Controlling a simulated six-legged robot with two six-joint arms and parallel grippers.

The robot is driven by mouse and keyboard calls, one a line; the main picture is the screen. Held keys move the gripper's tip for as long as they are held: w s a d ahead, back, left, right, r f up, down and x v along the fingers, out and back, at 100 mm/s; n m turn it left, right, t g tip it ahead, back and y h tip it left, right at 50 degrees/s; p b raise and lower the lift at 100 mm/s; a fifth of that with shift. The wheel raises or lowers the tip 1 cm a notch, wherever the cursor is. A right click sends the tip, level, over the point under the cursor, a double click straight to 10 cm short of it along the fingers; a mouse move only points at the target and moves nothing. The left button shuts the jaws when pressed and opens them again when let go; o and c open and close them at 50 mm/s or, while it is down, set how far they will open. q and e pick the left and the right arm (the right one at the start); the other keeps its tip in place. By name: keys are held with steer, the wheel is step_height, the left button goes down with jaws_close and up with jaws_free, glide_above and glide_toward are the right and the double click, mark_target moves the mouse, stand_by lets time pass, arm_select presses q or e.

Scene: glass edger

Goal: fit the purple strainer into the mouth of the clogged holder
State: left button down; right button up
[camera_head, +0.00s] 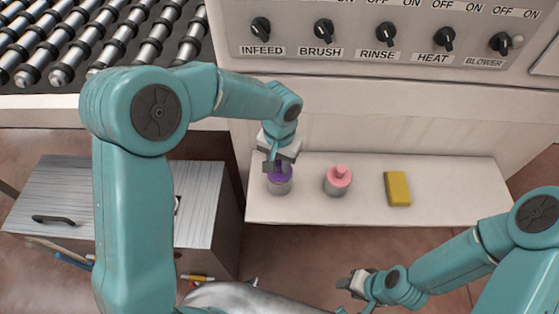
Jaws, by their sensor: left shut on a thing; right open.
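My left gripper (273,162) points down over the left part of the white shelf and is shut on the purple strainer (283,174). The strainer is at the mouth of a small grey holder (280,188) standing on the shelf. The fingers hide part of the strainer, and I cannot tell how deep it sits. A second grey holder (337,191) stands to the right with a pink knobbed piece (339,176) in its mouth. No clog shows in either holder. My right gripper (350,284) is open and empty, low in front of the shelf.
A yellow sponge (398,189) lies on the right part of the shelf (450,192). The control panel (390,30) with several knobs rises behind. A metal-topped cabinet (205,215) stands at the left, below a roller conveyor (100,45).

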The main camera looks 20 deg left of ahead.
arm_select(q)
steer(key=shift+f+b, duration=0.7)
steer(key=shift+f, duration=0.2)
steer(key=c, duration=0.8)
jaws_free()
steer(key=shift+r, duration=0.1)
step_height(320, 180, up, 16)
steer(key=shift+r+p, duration=0.15)
steer(key=shift+p, duration=0.5)
